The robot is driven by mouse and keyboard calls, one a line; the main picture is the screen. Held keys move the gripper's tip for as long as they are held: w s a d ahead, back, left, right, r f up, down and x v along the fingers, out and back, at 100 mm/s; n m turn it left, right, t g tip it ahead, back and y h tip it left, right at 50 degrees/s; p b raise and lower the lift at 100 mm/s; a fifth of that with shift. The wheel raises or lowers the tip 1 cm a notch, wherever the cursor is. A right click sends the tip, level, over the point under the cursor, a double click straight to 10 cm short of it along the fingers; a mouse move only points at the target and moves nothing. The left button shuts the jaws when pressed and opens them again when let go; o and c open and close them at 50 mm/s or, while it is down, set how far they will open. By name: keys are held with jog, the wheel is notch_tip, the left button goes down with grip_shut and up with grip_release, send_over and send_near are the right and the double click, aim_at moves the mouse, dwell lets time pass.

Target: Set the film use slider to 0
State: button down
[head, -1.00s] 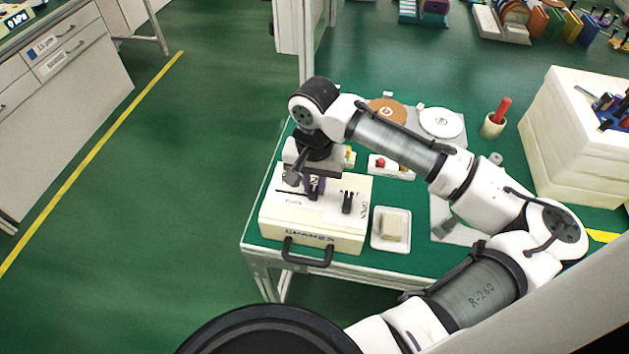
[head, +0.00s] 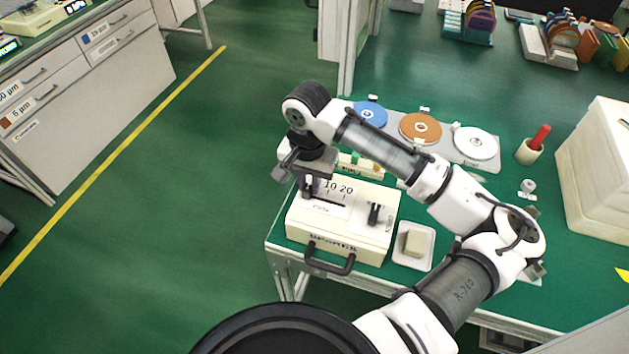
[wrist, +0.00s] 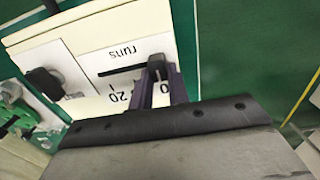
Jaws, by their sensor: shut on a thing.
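The cream box (head: 345,243) with a dark front handle stands at the table's left front corner. Its top carries a slot and a scale; 10 and 20 show to the right of my gripper in the head view. My gripper (head: 311,187) is over the left part of this scale. In the wrist view my gripper (wrist: 160,88) is shut on the dark slider knob (wrist: 157,66), at the right end of the visible slot. A 20 and a separate digit 0 show beside the fingers. The fingers hide part of the scale, so the exact reading is unclear.
A black knob (head: 375,213) stands on the box's right side. A dish (head: 429,262) with a beige block is to its right. Blue (head: 369,114), brown (head: 412,122) and white (head: 475,142) discs lie behind my arm. A red stick (head: 541,137) stands in a cup.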

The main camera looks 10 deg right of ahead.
aim_at(308, 184)
jog(key=c, duration=1.3)
grip_release()
jog(key=shift+w+a, duration=0.1)
jog(key=shift+a, duration=0.1)
notch_tip(308, 184, up, 14)
jog(key=shift+f+b, duration=0.1)
jog(key=shift+b, duration=0.5)
